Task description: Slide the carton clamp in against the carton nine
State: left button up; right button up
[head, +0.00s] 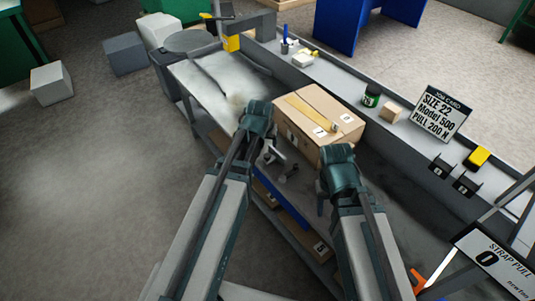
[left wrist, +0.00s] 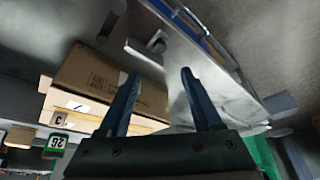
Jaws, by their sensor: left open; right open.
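The brown cardboard carton (head: 318,112) sits on the grey bench, with a tan strip and white labels on top. In the left wrist view the carton (left wrist: 105,72) lies left of and behind my fingers. A small grey piece with a dark knob (head: 290,170) is on the bench in front of the carton; it may be the clamp, but I cannot tell. My left gripper (head: 268,140) is at the carton's left front side, and its open, empty fingers show in the left wrist view (left wrist: 161,95). My right gripper (head: 325,185) is in front of the carton's right side, its fingertips mostly hidden.
A ledge behind the carton holds a green-labelled roll (head: 371,96), a small tan block (head: 391,113) and a sign reading SIZE 22 (head: 440,113). A STRAP PULL display (head: 492,262) stands at lower right. The bench's left end (head: 215,85) is mostly clear. More boxes sit below the bench.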

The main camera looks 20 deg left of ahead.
aim_at(268, 155)
pick_arm(q)
jog(key=b+x, duration=1.2)
jog(key=x, duration=0.1)
jog(key=shift+f, duration=0.25)
jog(key=shift+r, duration=0.1)
jog(key=shift+c, duration=0.3)
grip_shut()
dwell(0.6)
